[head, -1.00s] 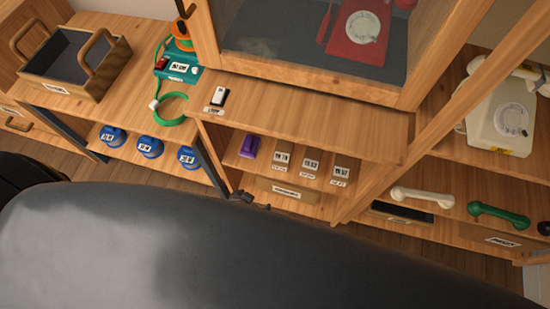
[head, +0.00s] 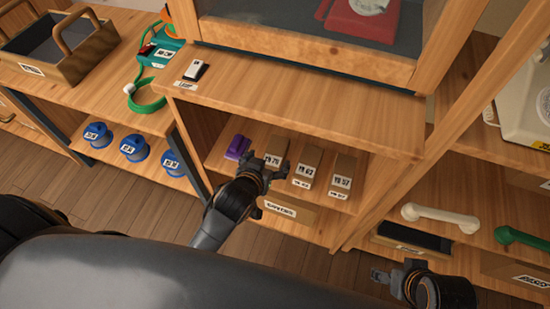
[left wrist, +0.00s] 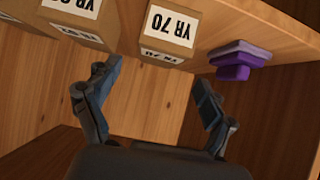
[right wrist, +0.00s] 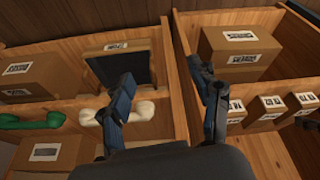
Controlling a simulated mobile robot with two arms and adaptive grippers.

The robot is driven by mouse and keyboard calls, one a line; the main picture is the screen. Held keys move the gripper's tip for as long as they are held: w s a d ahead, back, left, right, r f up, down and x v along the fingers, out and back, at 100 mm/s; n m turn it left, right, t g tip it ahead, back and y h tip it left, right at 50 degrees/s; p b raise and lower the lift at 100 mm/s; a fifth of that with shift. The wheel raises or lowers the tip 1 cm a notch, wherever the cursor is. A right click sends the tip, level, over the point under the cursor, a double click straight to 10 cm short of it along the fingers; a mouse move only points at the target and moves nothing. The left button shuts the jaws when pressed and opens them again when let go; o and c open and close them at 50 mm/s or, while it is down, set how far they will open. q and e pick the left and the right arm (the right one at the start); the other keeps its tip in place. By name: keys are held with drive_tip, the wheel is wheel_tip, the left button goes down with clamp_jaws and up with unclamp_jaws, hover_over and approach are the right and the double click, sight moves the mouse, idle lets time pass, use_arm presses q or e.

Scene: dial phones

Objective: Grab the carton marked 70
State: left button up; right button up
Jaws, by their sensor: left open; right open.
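The carton marked YR 70 (head: 276,149) is a small brown box with a white label, leftmost in a row of three on the middle cabinet's shelf. It appears upside down in the left wrist view (left wrist: 172,32). My left gripper (head: 266,164) is open and in front of this carton; in the left wrist view, its spread fingers (left wrist: 152,88) are apart from the carton. Its lower part is partly hidden by the gripper in the head view. My right gripper (head: 394,275) is open and empty, low in front of the right-hand shelves; its fingers show in the right wrist view (right wrist: 166,85).
Two similar cartons (head: 305,164) (head: 338,176) stand to the right. A purple object (head: 238,147) sits close on the left. The shelf board above (head: 330,110) and the cabinet's side panels bound the space. A white handset (head: 440,217) lies on the right shelf.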

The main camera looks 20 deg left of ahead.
sight(275, 156)
use_arm(q)
drive_tip(key=shift+x, duration=1.1)
drive_tip(key=shift+w+f+b, duration=0.25)
drive_tip(key=shift+f+b, duration=0.2)
drive_tip(key=shift+f, duration=0.1)
drive_tip(key=shift+w+d+f+b, duration=0.1)
drive_tip(key=shift+w+f+b, duration=0.3)
drive_tip(key=shift+f, duration=0.2)
drive_tip(key=shift+w+f+b, duration=0.4)
drive_tip(key=shift+f, duration=0.25)
drive_tip(key=shift+x, duration=0.8)
drive_tip(key=shift+w+r, duration=0.1)
drive_tip(key=shift+r, duration=0.05)
drive_tip(key=c, duration=1.2)
drive_tip(key=shift+c, duration=1.2)
use_arm(e)
drive_tip(key=w+t, duration=0.1)
drive_tip(key=w, duration=0.1)
drive_tip(key=w+a+t, duration=0.1)
drive_tip(key=w, duration=0.1)
drive_tip(key=shift+w+a+t+y, duration=0.15)
drive_tip(key=shift+w+t+y, duration=0.05)
drive_tip(key=shift+t+y, duration=0.1)
use_arm(q)
drive_tip(key=shift+r, duration=0.1)
